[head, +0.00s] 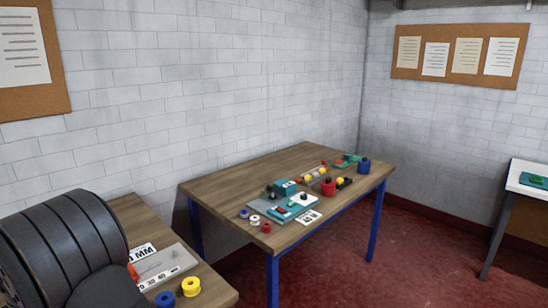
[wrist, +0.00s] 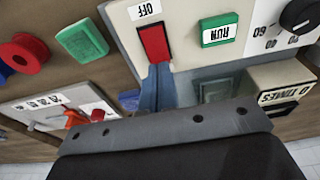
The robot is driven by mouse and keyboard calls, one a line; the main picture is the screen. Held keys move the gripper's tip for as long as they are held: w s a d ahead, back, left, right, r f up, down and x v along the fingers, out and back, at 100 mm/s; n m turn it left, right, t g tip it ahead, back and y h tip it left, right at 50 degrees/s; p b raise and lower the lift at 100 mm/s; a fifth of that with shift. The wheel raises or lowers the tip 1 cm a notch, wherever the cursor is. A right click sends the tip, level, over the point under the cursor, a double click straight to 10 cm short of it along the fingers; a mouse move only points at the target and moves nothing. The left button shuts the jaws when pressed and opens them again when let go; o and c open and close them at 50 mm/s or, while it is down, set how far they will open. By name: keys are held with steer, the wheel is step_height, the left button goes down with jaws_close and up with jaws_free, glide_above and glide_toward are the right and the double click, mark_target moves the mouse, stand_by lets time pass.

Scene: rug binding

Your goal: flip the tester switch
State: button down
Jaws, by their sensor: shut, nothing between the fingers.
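In the wrist view the tester is a cream panel (wrist: 188,50) with a red switch (wrist: 154,43) set in it. A white label reading OFF (wrist: 145,10) is beside one end of the switch. A green RUN label (wrist: 220,30) is to the right, upside down in the picture. My gripper (wrist: 160,68) is shut and empty, its fingertips right at the switch's lower end. I cannot tell whether they touch it. The fingers hide the panel just below the switch. I cannot make out my gripper or this switch in the head view.
A black dial knob (wrist: 299,15) is right of the RUN label. A green block (wrist: 82,41), a red spool (wrist: 22,52) and a numbered plate (wrist: 30,108) lie left. In the head view, a farther wooden table (head: 228,181) holds several small parts.

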steer(key=shift+f, duration=0.85)
stand_by(0.3)
steer(key=shift+r, duration=3.55)
steer(key=shift+f, duration=3.55)
steer(key=shift+r, duration=0.2)
